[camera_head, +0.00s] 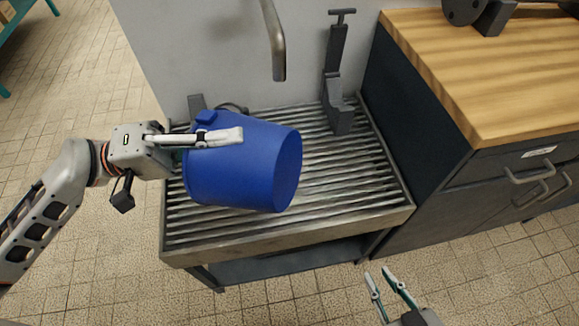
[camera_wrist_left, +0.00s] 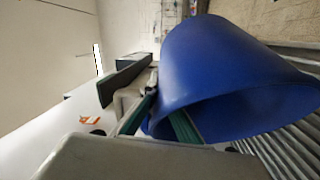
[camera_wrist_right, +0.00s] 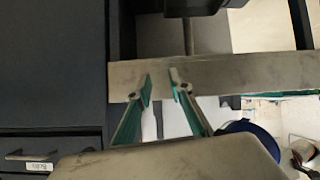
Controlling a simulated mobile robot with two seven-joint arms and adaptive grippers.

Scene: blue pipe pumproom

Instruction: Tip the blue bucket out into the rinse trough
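The blue bucket (camera_head: 245,165) is tipped on its side above the slatted rinse trough (camera_head: 290,243) in the head view. Its closed base faces right and its mouth faces left, hidden there. The left wrist view shows the bucket (camera_wrist_left: 220,60) with its dark mouth turned toward the camera; I see no contents. My left gripper (camera_head: 215,140) is shut on the bucket's wall at the rim, and its fingers show in the left wrist view (camera_wrist_left: 165,118). My right gripper (camera_head: 379,272) is open and empty in front of the trough, also in the right wrist view (camera_wrist_right: 161,82).
A curved tap spout (camera_head: 275,45) hangs over the trough's back. A dark grey clamp-like stand (camera_head: 338,90) is at its back right. A dark cabinet with a wooden top (camera_head: 490,75) adjoins on the right. Tiled floor (camera_head: 100,250) is open at left and front.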

